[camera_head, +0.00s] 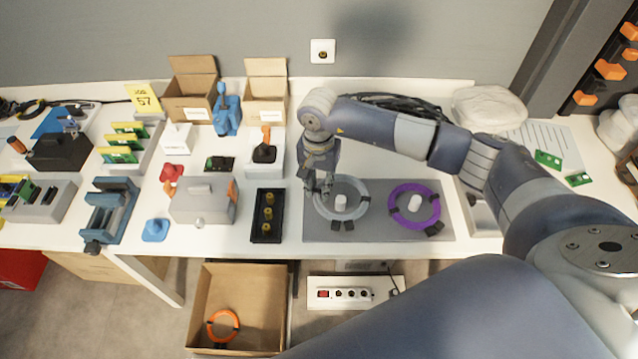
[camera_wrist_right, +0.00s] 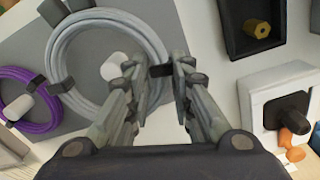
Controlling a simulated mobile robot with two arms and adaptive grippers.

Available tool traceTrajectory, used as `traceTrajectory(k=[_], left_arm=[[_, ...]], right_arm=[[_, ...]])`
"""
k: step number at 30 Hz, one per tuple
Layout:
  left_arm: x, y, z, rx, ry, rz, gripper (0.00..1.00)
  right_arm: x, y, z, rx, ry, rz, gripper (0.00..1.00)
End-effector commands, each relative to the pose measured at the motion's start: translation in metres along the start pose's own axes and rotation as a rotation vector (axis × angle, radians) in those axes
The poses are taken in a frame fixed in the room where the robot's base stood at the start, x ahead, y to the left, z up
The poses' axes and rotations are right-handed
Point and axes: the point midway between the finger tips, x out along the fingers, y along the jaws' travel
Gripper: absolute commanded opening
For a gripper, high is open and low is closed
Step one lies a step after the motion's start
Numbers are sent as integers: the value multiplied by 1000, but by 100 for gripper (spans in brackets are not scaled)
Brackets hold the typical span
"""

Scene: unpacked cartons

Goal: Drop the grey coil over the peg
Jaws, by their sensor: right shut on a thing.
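The grey coil (camera_head: 367,203) is a pale ring with black straps, above the left side of a grey mat (camera_head: 378,232). In the head view the white peg (camera_head: 341,202) shows inside the ring. The right wrist view also shows the coil (camera_wrist_right: 108,20) encircling the peg (camera_wrist_right: 113,67). I cannot tell whether the coil rests on the mat or is held slightly above it. My right gripper (camera_head: 322,190) is shut on the coil's left side in the head view; its fingers also show in the wrist view (camera_wrist_right: 163,75). My left gripper is out of view.
A purple coil (camera_head: 436,207) lies around a second white peg (camera_head: 414,203) on the right. A black tray (camera_head: 258,227) with yellow parts stands left of the mat. An orange coil (camera_head: 234,322) lies in a carton (camera_head: 200,300) below the table. Cartons line the wall.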

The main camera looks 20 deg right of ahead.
Motion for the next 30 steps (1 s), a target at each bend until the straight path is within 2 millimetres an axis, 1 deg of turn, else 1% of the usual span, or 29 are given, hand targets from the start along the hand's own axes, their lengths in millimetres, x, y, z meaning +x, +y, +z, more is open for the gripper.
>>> traceTrajectory(k=[30], left_arm=[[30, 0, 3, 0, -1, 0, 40]], right_arm=[[32, 0, 0, 1, 0, 0, 0]])
